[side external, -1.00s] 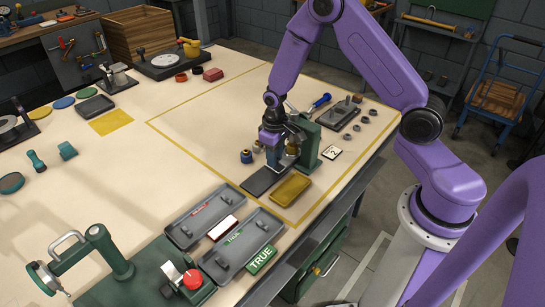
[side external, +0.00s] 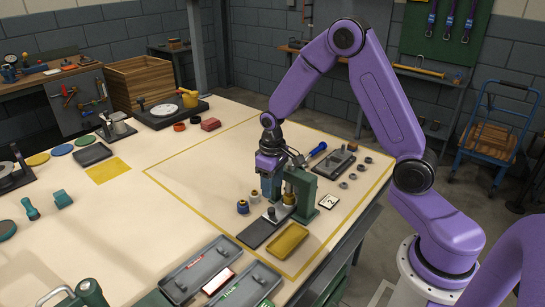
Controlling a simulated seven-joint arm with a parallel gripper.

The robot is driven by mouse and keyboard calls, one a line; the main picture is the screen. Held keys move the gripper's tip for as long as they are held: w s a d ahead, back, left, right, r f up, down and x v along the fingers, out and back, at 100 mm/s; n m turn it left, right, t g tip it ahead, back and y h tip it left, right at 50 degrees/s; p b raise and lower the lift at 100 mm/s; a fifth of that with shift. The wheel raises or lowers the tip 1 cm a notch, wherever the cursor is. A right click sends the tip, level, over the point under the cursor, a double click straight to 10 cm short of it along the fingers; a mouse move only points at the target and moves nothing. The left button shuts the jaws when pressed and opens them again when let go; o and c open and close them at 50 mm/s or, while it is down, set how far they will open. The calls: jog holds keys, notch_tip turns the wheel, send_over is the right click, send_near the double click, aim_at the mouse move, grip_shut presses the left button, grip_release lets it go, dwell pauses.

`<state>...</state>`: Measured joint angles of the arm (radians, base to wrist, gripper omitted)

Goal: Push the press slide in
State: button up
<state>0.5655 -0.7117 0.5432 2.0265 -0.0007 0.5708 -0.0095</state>
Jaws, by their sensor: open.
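The green press (side external: 303,193) stands upright on the table, right of my gripper. A dark slide plate (side external: 262,231) sticks out of its front toward the lower left, with a small dark knob (side external: 271,212) on it. A brass-coloured round part (side external: 289,199) sits at the press on the slide's inner end. My gripper (side external: 268,196) points down above the slide, just left of the press, open. Its fingertips are small and partly hard to make out; I cannot tell whether they touch the knob.
A yellow tray (side external: 287,244) lies right of the slide. A blue-topped part (side external: 242,207) stands to its left. A white card (side external: 328,201), several grey rings (side external: 356,175) and a dark fixture (side external: 335,163) lie to the right.

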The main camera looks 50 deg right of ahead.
notch_tip(320, 180, up, 9)
jog(key=shift+r, duration=0.15)
jog(key=shift+s, duration=0.1)
dwell(0.3)
jog(key=s+a+r+n, duration=0.1)
jog(key=s+a+n, duration=0.1)
jog(key=s, duration=0.7)
jog(key=s+a+r+n, duration=0.1)
jog(key=s+a+n, duration=0.2)
jog(key=s, duration=0.7)
jog(key=s+a+r+n, duration=0.1)
jog(key=s+a+n, duration=0.1)
jog(key=s+n, duration=0.3)
jog(key=s, duration=0.4)
jog(key=shift+s+a+r+n, duration=0.15)
jog(key=shift+s+a+n, duration=0.15)
jog(key=shift+n, duration=0.1)
